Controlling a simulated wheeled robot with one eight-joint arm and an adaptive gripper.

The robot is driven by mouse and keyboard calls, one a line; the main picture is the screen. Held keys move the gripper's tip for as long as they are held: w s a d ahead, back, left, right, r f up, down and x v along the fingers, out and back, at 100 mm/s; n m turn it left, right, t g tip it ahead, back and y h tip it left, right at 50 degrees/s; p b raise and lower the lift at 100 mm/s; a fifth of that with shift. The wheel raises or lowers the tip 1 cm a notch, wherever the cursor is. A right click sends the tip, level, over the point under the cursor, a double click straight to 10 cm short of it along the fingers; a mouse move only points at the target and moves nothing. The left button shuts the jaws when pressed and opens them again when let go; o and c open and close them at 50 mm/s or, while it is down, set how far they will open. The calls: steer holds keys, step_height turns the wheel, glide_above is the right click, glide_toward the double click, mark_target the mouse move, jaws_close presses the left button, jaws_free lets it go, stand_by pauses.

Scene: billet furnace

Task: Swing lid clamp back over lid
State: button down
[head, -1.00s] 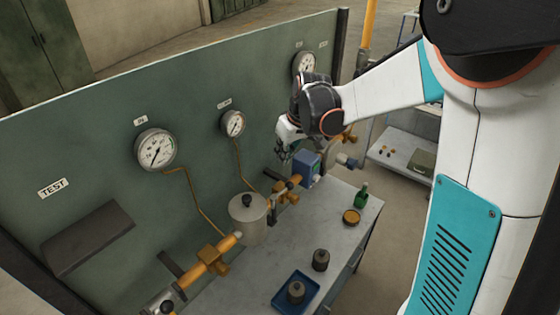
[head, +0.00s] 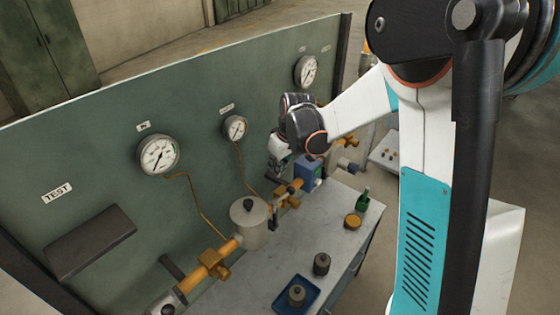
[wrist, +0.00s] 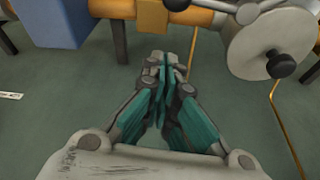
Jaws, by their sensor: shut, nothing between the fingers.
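The round grey lid (head: 248,208) with a dark knob tops the pot on the bench. It also shows at the upper right of the wrist view (wrist: 262,48). The lid clamp (head: 274,214) stands at the pot's right side in the head view. In the wrist view its grey arm (wrist: 215,6) points left, away from the lid, with a black ball at its end. My gripper (wrist: 165,68) is shut and empty, apart from clamp and lid. In the head view it hangs behind the pipe, right of the pot, its fingertips hard to make out.
An orange pipe with a brass valve (head: 213,263) runs beside the pot to a blue box (head: 308,172). Gauges (head: 158,155) hang on the green panel behind. A blue tray (head: 294,296), a dark weight (head: 321,263) and a green bottle (head: 363,199) stand on the bench.

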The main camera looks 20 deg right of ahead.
steer(key=x, duration=0.4)
steer(key=shift+s+d+f, duration=0.15)
steer(key=shift+s, duration=0.05)
steer(key=shift+s+d+r+p, duration=0.15)
steer(key=shift+s+d+p, duration=0.2)
steer(key=shift+s, duration=0.4)
steer(key=shift+s+d+r+p, duration=0.15)
steer(key=shift+s+d+p, duration=0.15)
steer(key=shift+s, duration=0.45)
steer(key=shift+s, duration=0.1)
steer(key=shift+d, duration=0.1)
